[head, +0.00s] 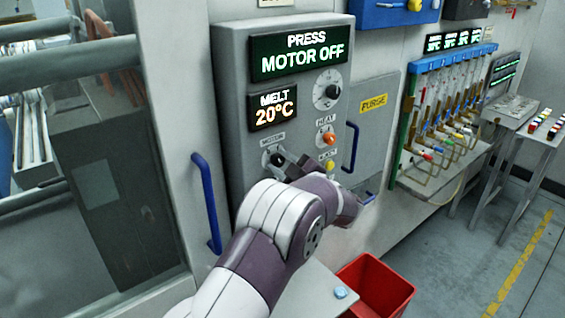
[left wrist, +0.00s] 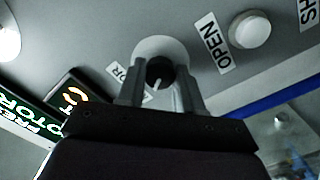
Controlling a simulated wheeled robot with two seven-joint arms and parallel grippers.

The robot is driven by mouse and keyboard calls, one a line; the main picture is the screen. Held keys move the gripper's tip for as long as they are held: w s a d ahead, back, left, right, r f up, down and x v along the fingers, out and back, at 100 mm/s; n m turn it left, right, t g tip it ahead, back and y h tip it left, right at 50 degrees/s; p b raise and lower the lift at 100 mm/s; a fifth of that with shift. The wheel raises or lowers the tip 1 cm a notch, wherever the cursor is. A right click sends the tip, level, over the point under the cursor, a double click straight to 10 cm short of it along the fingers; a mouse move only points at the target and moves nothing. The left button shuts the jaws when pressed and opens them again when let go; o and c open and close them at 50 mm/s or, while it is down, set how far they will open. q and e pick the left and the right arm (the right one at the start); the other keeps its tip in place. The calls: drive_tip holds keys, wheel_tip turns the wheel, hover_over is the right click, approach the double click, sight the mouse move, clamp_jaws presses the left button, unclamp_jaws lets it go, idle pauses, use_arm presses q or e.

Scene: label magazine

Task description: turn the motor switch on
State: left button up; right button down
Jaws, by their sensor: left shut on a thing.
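The motor switch (head: 276,159) is a black rotary knob on a pale round plate, under a "MOTOR" label on the grey control panel (head: 232,120). The display (head: 300,50) above reads "PRESS MOTOR OFF". My left gripper (head: 285,162) is at the knob, its fingers reaching in from the right. In the left wrist view the knob (left wrist: 159,70) sits between the two finger ends, and a white pointer line shows on it. The fingers are shut on the knob. The gripper partly hides the plate. My right gripper is in neither view.
A second display (head: 273,107) reads "MELT 20°C". Blue handles (head: 207,200) flank the panel. A red bin (head: 378,288) stands below.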

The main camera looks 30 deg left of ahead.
use_arm(q)
drive_tip(key=shift+r+m+p, duration=0.25)
drive_tip(key=shift+m+p, duration=0.35)
drive_tip(key=shift+p, duration=0.05)
drive_tip(key=m+p, duration=0.6)
drive_tip(key=shift+r, duration=0.15)
drive_tip(key=m+p, duration=0.3)
drive_tip(key=shift+m+g+p, duration=0.4)
drive_tip(key=shift+m+p, duration=0.65)
drive_tip(key=shift+m, duration=0.45)
drive_tip(key=o, duration=1)
drive_tip(key=shift+f, duration=0.2)
drive_tip(key=shift+o, duration=0.2)
drive_tip(key=shift+f, duration=0.1)
